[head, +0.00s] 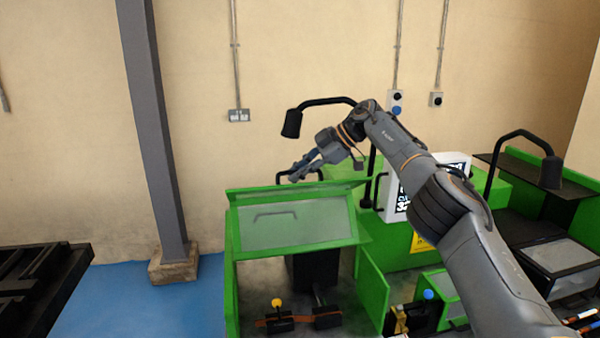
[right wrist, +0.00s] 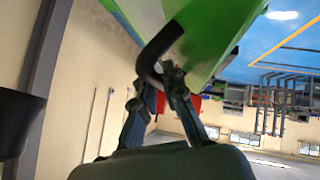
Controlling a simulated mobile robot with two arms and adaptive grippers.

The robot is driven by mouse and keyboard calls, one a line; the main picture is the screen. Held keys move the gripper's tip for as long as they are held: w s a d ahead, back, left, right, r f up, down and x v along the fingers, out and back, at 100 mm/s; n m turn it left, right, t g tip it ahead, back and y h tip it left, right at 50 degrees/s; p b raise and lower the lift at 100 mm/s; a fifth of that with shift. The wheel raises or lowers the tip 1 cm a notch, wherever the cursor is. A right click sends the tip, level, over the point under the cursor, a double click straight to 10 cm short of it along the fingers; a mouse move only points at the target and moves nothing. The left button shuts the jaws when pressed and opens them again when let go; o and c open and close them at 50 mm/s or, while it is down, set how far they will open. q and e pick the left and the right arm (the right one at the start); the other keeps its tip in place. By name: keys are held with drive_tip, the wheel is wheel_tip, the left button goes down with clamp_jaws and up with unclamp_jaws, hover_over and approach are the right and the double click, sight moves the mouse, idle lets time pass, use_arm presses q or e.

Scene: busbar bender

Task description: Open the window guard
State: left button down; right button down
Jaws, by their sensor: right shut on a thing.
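The window guard (head: 290,222) is a green frame with a clear pane on the front of the green machine. It is tilted, with an open gap below it. A black bar handle (head: 285,175) shows at its top edge; in the right wrist view the handle (right wrist: 158,48) stands off a green panel (right wrist: 208,35). My right gripper (head: 297,172) is at the handle. In the right wrist view its fingers (right wrist: 160,84) are closed around the handle's lower end. The exact contact is dark and partly hidden. My left gripper is out of view.
Under the guard are black tooling, a copper-coloured strip (head: 268,322) and a yellow knob (head: 277,302). A black lamp (head: 292,122) arches behind the guard, close to my right forearm. A screen (head: 400,195) stands to the right. Blue floor (head: 120,300) is clear at left.

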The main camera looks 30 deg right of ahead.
drive_tip(key=shift+f, duration=0.25)
drive_tip(key=c, duration=1.7)
unclamp_jaws()
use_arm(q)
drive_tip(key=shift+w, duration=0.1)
use_arm(e)
drive_tip(key=shift+w, duration=0.1)
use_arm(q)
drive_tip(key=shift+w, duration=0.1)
use_arm(e)
drive_tip(key=shift+d+r, duration=0.15)
drive_tip(key=shift+r, duration=0.05)
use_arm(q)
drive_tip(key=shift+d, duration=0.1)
use_arm(e)
drive_tip(key=shift+v, duration=3.5)
drive_tip(key=shift+d, duration=0.1)
